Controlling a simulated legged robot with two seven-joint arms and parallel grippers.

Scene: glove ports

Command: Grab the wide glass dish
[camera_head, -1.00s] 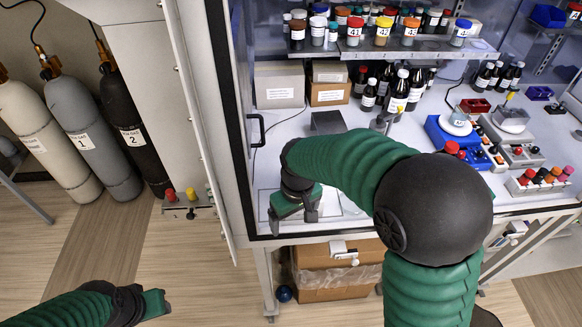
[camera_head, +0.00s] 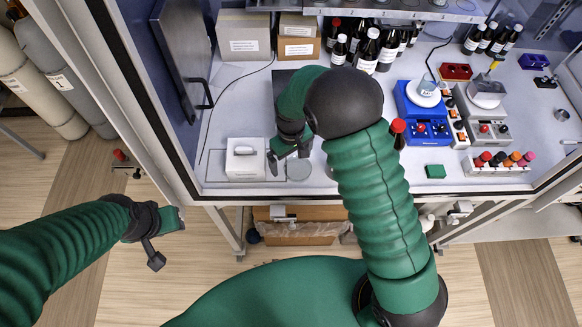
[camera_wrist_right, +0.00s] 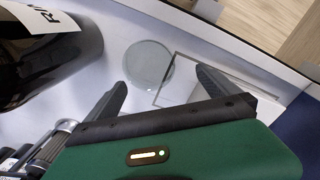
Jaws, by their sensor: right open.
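The wide glass dish (camera_head: 298,171) is a clear, flat, round piece on the white worktop near the front edge. It also shows in the right wrist view (camera_wrist_right: 148,64), lying just beyond and between the fingertips, without visible contact. My right gripper (camera_head: 289,160) is open and empty above the worktop, close to the dish; its fingers also show in the right wrist view (camera_wrist_right: 163,82). The gripper partly covers the dish's far side in the head view. My left gripper (camera_head: 166,239) is open and empty, outside the cabinet, over the floor.
A white box-like device (camera_head: 245,160) stands left of the dish. A dark bottle (camera_wrist_right: 42,55) stands close to my right gripper in the wrist view. Blue (camera_head: 424,112) and grey devices and a vial rack (camera_head: 497,163) are farther right. A cabinet frame (camera_head: 172,182) separates the left arm from the worktop.

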